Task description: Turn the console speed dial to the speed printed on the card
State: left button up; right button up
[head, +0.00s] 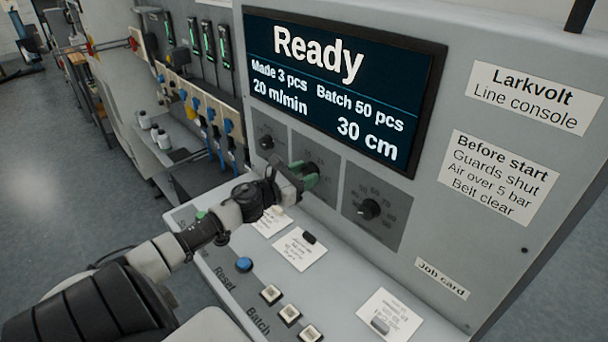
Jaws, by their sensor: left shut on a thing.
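The grey console carries a row of three dials. My left gripper (303,180), with green fingertips, is shut on the knob of the middle dial (323,160); the fingers hide most of the knob and its pointer. The left dial (266,142) and the right dial (369,209) stand free. I cannot read which dial is for speed. The screen (345,85) reads "Ready", "Made 3 pcs", "Batch 50 pcs", "20 m/min" and "30 cm". A white card (395,309) lies on the ledge below the "Job card" label (442,278); its print is too small to read. My right gripper is out of view.
More cards (291,253) lie on the ledge below the dials. A blue button (244,265) and several square white buttons (271,293) sit along its front. A "Before start" notice (497,178) is on the right. Shelving stands at the left.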

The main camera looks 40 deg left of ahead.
pick_arm(q)
jog(key=n, duration=0.2)
jog(key=shift+n, duration=0.4)
jog(key=n, duration=0.3)
jog(key=shift+n, duration=0.4)
jog(key=n, duration=0.3)
jog(key=shift+n+t, duration=0.3)
jog(key=shift+n, duration=0.1)
jog(key=n+p, duration=0.1)
jog(key=n, duration=0.1)
jog(key=shift+n+y, duration=0.3)
jog(key=shift+n, duration=0.1)
jog(key=n+p, duration=0.2)
jog(key=n, duration=0.3)
jog(key=shift+n, duration=0.4)
jog(key=n+p, duration=0.1)
jog(key=n, duration=0.2)
jog(key=shift+n+y, duration=0.4)
jog(key=shift+f+n+p, duration=0.1)
jog(key=shift+n+p, duration=0.3)
jog(key=shift+n, duration=0.5)
